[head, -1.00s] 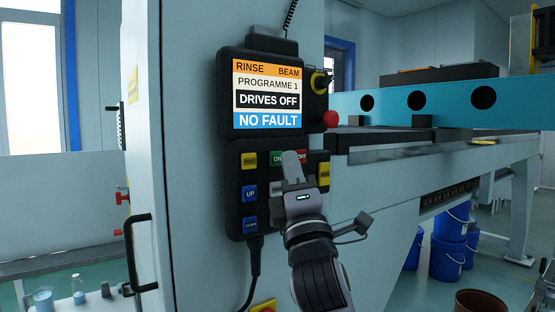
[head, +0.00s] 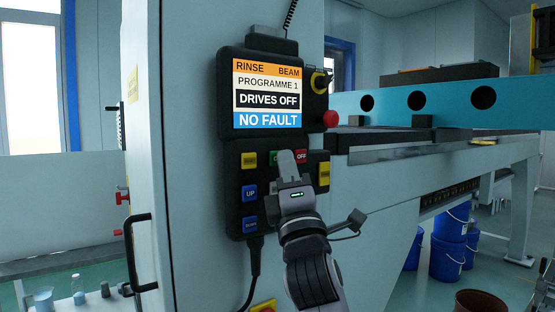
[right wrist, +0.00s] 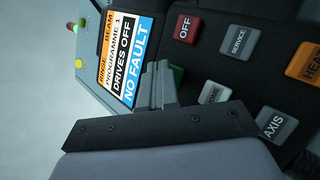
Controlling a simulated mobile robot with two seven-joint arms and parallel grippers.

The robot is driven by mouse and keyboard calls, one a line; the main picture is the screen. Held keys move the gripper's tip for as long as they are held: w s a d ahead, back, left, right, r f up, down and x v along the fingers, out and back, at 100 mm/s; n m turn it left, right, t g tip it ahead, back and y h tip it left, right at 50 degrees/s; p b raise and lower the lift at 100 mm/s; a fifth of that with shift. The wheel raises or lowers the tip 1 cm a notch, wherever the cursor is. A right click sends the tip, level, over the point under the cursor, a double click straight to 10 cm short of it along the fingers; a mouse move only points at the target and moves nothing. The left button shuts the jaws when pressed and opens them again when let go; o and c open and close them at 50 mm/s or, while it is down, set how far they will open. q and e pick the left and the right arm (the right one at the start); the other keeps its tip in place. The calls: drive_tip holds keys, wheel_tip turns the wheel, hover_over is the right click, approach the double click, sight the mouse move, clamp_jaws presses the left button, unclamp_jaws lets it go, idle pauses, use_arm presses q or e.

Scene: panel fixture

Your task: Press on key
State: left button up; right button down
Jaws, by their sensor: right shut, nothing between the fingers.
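The green ON key (head: 274,158) is in the top row of the black keypad (head: 235,205), left of the red OFF key (head: 302,157). My right gripper (head: 288,156) is shut and empty, its fingertips in front of the keypad and overlapping the green key's right side, so its label is mostly hidden. In the right wrist view the shut fingers (right wrist: 158,75) cover most of the green key (right wrist: 178,74); only a green edge shows. I cannot tell whether the tips touch it. The screen (head: 267,95) reads DRIVES OFF and NO FAULT. My left gripper is not in view.
A grey HOME key (right wrist: 214,94) lies close to the fingers. A yellow key (head: 324,172) and a blue UP key (head: 250,193) are also on the keypad. A red knob (head: 330,119) sticks out at the screen's right. A cable (head: 254,270) hangs below the keypad.

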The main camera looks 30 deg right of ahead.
drive_tip(key=shift+w, duration=0.2)
drive_tip(key=shift+h, duration=0.3)
drive_tip(key=shift+s+p, duration=0.35)
drive_tip(key=shift+s, duration=0.5)
drive_tip(key=s, duration=0.1)
drive_tip(key=s+p, duration=0.1)
drive_tip(key=s, duration=0.3)
drive_tip(key=shift+d+p, duration=0.25)
drive_tip(key=shift+p, duration=0.1)
idle(0.5)
